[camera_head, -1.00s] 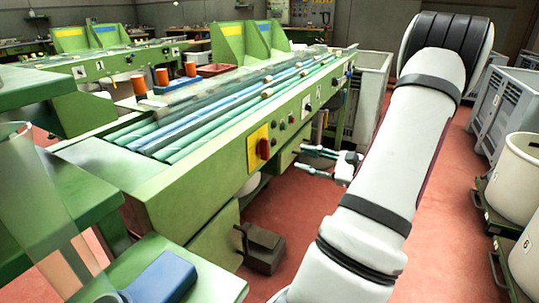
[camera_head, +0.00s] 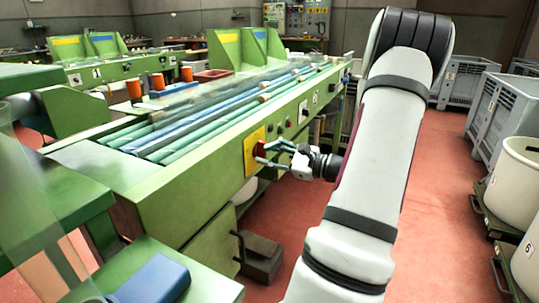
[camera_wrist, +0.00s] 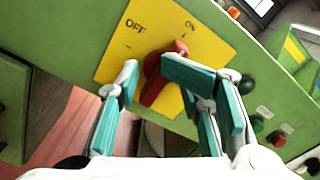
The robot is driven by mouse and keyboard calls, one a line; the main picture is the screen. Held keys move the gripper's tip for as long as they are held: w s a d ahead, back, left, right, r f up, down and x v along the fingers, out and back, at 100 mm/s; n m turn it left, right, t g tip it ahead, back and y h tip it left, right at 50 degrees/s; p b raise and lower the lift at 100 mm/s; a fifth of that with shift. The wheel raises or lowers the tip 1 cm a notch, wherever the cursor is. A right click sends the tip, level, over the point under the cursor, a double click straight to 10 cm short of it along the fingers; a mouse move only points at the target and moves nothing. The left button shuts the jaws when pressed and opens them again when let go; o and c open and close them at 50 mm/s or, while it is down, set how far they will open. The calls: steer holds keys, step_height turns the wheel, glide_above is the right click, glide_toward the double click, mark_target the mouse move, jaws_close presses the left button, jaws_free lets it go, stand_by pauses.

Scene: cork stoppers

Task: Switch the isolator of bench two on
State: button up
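The isolator is a red rotary handle (camera_head: 259,149) on a yellow plate (camera_head: 249,157) on the front of the green bench. In the wrist view the handle (camera_wrist: 153,84) shows close up, its long axis slanting up right toward the ON mark. OFF is printed on the upper left of the plate (camera_wrist: 115,62). My gripper (camera_wrist: 150,72) is open, one teal-padded finger on each side of the handle. The right fingertip hides part of it. I cannot tell whether either finger touches. In the head view my gripper (camera_head: 266,153) is at the plate.
Dark, green and red buttons (camera_wrist: 276,138) sit right of the plate on the same panel. A bench (camera_head: 110,70) marked 1 stands behind at left. Grey crates (camera_head: 497,115) and white tubs (camera_head: 515,178) line the right. Red floor between is clear.

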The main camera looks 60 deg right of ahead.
jaws_close()
steer(key=shift+r+m+p, duration=0.1)
steer(key=shift+m+p, duration=0.2)
steer(key=shift+p, duration=0.35)
steer(key=m+p, duration=0.6)
steer(key=p, duration=0.2)
steer(key=shift+d+p, duration=0.2)
steer(key=shift+p, duration=0.2)
jaws_free()
steer(key=shift+s, duration=0.1)
